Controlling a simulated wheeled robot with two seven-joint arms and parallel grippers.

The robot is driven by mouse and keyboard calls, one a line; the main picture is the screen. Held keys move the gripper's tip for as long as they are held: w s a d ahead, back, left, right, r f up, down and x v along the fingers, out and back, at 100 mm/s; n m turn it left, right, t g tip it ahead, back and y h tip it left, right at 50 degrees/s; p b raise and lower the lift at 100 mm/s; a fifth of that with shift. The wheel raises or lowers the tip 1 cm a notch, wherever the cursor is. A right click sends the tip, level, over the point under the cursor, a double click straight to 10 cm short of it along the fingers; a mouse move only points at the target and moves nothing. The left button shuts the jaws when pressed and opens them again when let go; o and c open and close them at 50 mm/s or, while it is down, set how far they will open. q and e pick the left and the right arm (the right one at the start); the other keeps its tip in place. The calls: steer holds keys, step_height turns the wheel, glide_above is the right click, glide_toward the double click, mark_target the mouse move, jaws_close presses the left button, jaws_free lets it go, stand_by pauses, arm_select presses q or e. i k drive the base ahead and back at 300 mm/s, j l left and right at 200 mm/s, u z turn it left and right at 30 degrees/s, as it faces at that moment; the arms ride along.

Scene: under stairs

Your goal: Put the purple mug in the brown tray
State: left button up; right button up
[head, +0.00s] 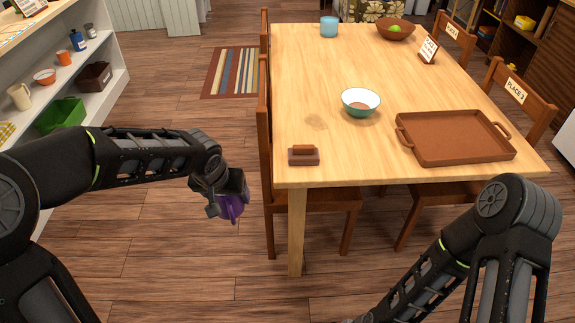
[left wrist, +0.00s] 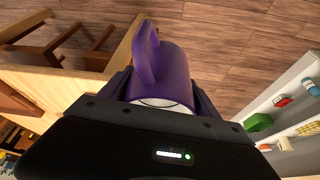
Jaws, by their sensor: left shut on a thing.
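The purple mug (head: 232,207) is in my left gripper (head: 228,200), held in the air to the left of the table. In the left wrist view the mug (left wrist: 163,76) sits between the fingers, its handle toward the top left; the gripper is shut on it. The brown tray (head: 452,161) lies on the table's near right part, with a handle at each side, and is empty. My right arm comes in at the lower right of the head view; its gripper is not visible.
The wooden table (head: 350,150) holds a teal bowl (head: 361,102), a small brown block-like item (head: 303,155), a blue cup (head: 329,27) and a brown bowl (head: 396,30). Chairs stand along both sides; one chair (head: 265,130) is between my left gripper and the table. Shelves (head: 110,80) stand at left.

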mark_target(479, 139)
steer(key=i+l+z, duration=0.1)
steer(key=z, duration=0.7)
steer(key=i+z, duration=0.15)
steer(key=z, duration=0.2)
steer(key=i+z, duration=0.1)
steer(key=z, duration=0.3)
steer(key=i+j+z, duration=0.2)
steer(key=i, duration=0.25)
steer(key=i+j+z, duration=0.2)
steer(key=i, duration=0.2)
steer(key=i+j+z, duration=0.2)
steer(key=i, duration=0.2)
steer(key=i+j, duration=0.05)
